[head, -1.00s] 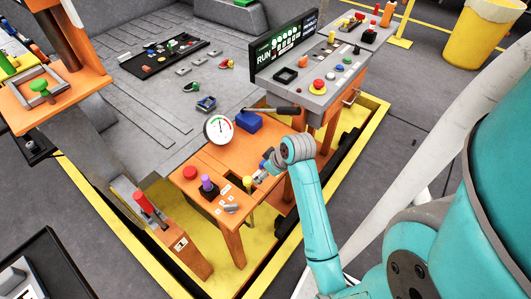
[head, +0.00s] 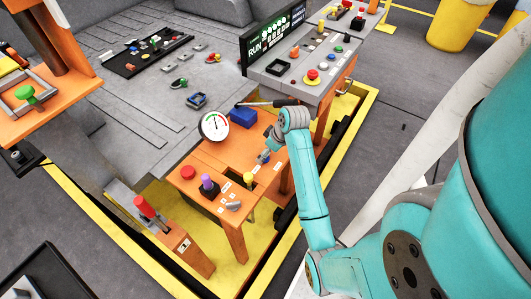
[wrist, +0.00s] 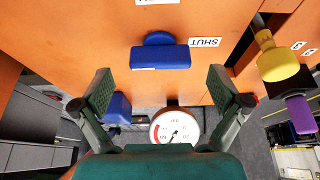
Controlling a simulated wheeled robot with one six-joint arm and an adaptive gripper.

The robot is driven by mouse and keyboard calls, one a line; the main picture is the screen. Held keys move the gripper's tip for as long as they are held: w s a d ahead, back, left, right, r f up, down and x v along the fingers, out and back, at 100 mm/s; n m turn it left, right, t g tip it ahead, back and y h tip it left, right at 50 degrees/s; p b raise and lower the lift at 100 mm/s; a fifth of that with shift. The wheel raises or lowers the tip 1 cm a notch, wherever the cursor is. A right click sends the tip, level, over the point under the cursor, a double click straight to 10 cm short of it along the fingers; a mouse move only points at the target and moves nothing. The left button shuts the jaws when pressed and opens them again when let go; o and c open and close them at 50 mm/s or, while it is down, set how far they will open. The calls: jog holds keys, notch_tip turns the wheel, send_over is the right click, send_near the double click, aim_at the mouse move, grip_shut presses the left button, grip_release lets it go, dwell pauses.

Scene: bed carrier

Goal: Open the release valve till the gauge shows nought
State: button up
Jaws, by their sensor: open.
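The release valve's blue handle (wrist: 160,57) is on the orange bench top (wrist: 80,30) in the wrist view, with a SHUT label beside it. My gripper (wrist: 160,74) is open; its fingers stand left and right of the handle with clear gaps, not gripping it. In the head view my gripper (head: 264,156) is over the right part of the bench and largely hides the handle. The round white gauge (head: 214,125) stands at the bench's far side. It also shows in the wrist view (wrist: 175,126), with a red arc; its needle is too small to read exactly.
A blue block (head: 243,116) stands beside the gauge. A purple knob (head: 208,182), a red button (head: 187,172) and a yellow knob (head: 248,180) stand on the near part of the bench. A grey control console (head: 310,75) stands behind right.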

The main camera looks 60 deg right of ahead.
jog(key=shift+x, duration=1.25)
jog(key=c, duration=1.2)
jog(key=shift+o, duration=0.2)
